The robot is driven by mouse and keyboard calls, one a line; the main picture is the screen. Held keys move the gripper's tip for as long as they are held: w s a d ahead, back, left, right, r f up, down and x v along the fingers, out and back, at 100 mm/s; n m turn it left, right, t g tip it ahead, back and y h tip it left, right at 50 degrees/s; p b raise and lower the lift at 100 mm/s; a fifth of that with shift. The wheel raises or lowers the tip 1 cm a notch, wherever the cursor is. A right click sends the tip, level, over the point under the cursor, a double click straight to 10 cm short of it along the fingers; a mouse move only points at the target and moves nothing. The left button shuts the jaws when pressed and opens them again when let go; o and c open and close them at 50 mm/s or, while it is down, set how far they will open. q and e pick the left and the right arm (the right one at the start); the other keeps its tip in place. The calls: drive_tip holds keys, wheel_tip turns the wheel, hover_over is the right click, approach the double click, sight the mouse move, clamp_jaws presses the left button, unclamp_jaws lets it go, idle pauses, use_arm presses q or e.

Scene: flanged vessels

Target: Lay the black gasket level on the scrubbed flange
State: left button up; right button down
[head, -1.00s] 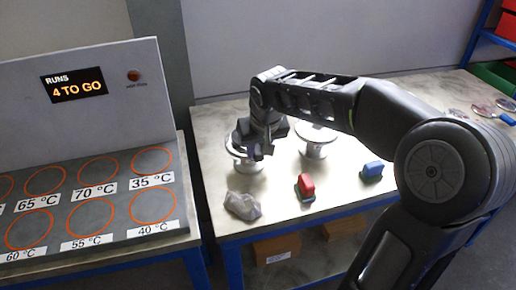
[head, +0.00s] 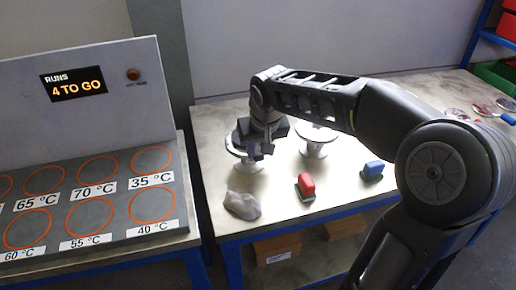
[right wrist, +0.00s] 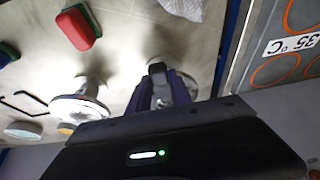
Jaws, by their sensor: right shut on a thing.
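The left flanged vessel (head: 236,146) stands on the bench in the head view, its pale round flange partly covered by my right gripper. My right gripper (head: 258,153) points down at the flange's right side. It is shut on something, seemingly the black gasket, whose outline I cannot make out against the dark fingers. In the right wrist view the fingers (right wrist: 160,88) hide much of the same vessel (right wrist: 188,84) behind them. I cannot tell whether the gasket touches the flange or lies level. My left gripper is out of view.
A second flanged vessel (head: 315,143) stands close to the right. A grey rag (head: 242,205), a red brush (head: 306,186) and a blue brush (head: 372,170) lie in front. Flat discs (head: 484,108) lie at the far right. A panel with marked circles (head: 85,200) stands left.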

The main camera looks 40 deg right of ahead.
drive_tip(key=shift+f+b, duration=0.3)
idle(0.7)
idle(0.3)
drive_tip(key=c, duration=1.1)
unclamp_jaws()
drive_tip(key=v, duration=0.7)
drive_tip(key=shift+r, duration=0.35)
drive_tip(key=shift+s+a, duration=0.1)
drive_tip(key=shift+s, duration=0.05)
